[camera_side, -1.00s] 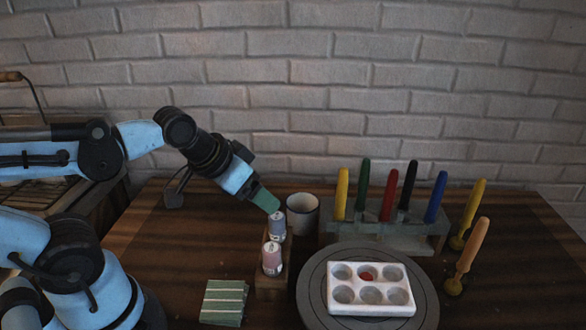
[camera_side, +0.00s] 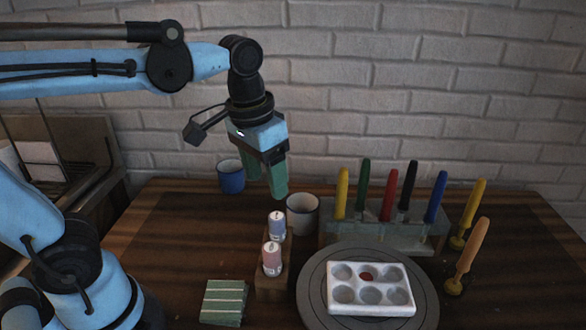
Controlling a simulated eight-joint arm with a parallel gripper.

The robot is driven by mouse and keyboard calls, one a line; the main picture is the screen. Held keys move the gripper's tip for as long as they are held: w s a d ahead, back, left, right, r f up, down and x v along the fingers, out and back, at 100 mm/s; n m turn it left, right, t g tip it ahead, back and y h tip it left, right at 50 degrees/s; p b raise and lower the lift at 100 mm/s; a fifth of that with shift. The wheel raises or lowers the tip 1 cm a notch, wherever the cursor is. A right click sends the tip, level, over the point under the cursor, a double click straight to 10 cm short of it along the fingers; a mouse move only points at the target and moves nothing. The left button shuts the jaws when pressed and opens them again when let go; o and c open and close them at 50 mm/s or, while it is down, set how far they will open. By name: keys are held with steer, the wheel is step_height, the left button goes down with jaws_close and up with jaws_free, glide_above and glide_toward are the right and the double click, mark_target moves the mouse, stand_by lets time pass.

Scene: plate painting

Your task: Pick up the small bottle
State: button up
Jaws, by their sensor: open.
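Two small bottles stand upright in a wooden holder (camera_side: 272,284) near the middle of the table. The rear one is a blue-grey bottle (camera_side: 277,226); the front one is a pink bottle (camera_side: 271,259). My gripper (camera_side: 266,187) points down with its green fingers apart, open and empty. It hangs above and behind the bottles, clear of both in this view. The lower parts of the bottles are hidden in the holder.
A white cup (camera_side: 303,214) stands just right of the bottles, and a blue cup (camera_side: 231,177) behind left. A rack (camera_side: 385,236) holds several coloured tools. A round turntable (camera_side: 312,290) carries a white palette (camera_side: 370,309). A green striped cloth (camera_side: 222,303) lies front left.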

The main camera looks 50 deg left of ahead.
mark_target(276, 216)
steer(key=f, duration=0.4)
steer(key=w+f, duration=0.1)
steer(key=f, duration=0.1)
steer(key=shift+f, duration=0.25)
steer(key=shift+w+f, duration=0.2)
steer(key=shift+f, duration=0.65)
steer(key=shift+w+f, duration=0.2)
steer(key=shift+f, duration=0.65)
steer(key=shift+w+f, duration=0.2)
steer(key=shift+f, duration=0.65)
steer(key=shift+c, duration=0.3)
steer(key=c, duration=0.7)
